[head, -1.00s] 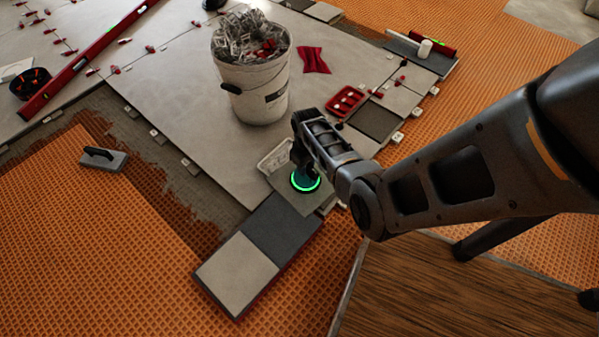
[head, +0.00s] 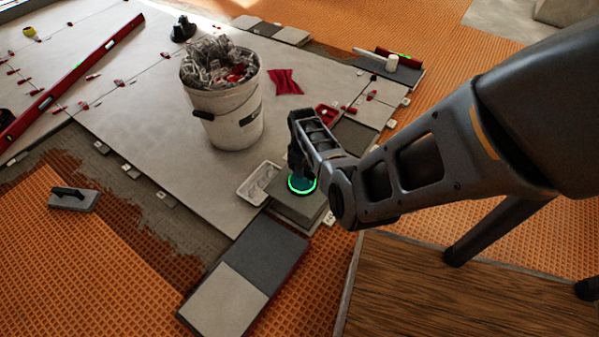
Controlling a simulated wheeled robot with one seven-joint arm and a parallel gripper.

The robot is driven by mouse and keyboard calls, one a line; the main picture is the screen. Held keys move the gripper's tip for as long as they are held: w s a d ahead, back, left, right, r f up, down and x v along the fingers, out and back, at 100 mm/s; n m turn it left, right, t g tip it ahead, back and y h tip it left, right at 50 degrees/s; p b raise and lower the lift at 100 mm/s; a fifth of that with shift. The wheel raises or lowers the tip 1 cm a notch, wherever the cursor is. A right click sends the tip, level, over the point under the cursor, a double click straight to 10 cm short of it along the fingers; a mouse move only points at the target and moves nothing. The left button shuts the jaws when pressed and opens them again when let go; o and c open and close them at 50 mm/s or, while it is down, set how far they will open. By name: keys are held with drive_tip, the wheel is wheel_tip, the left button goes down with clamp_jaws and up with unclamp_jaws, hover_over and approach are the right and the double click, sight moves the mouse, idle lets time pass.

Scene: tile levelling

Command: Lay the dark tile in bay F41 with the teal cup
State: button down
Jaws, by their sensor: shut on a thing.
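My gripper (head: 300,163) points down and is shut on the teal cup (head: 302,184), which has a glowing green ring. The cup is at the top face of a grey tile (head: 296,207); whether that tile is raised off what lies below it, I cannot tell. A dark tile (head: 262,246) lies flat in front of it, edge to edge with a pale tile (head: 224,299). Another dark square (head: 355,137) shows in the tile row behind my gripper. Small white tags stand along the edges; their writing is too small to read, so bay F41 cannot be picked out.
A white bucket (head: 225,118) full of clips stands on the large pale tiles. A white tray (head: 258,184) lies close left of the cup. A red tray (head: 327,114) is partly hidden by my gripper.

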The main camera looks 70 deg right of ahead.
sight(302, 181)
drive_tip(key=shift+f, duration=0.1)
idle(0.3)
drive_tip(key=shift+f+b, duration=0.3)
drive_tip(key=shift+b, duration=0.15)
drive_tip(key=shift+f+b, duration=2.8)
drive_tip(key=shift+f, duration=0.5)
drive_tip(key=shift+d+f, duration=0.1)
drive_tip(key=shift+f, duration=1.5)
idle(0.5)
drive_tip(key=c, duration=0.8)
unclamp_jaws()
wheel_tip(302, 181, up, 8)
drive_tip(key=p, duration=0.4)
drive_tip(key=shift+f+p, duration=0.15)
drive_tip(key=shift+p, duration=0.25)
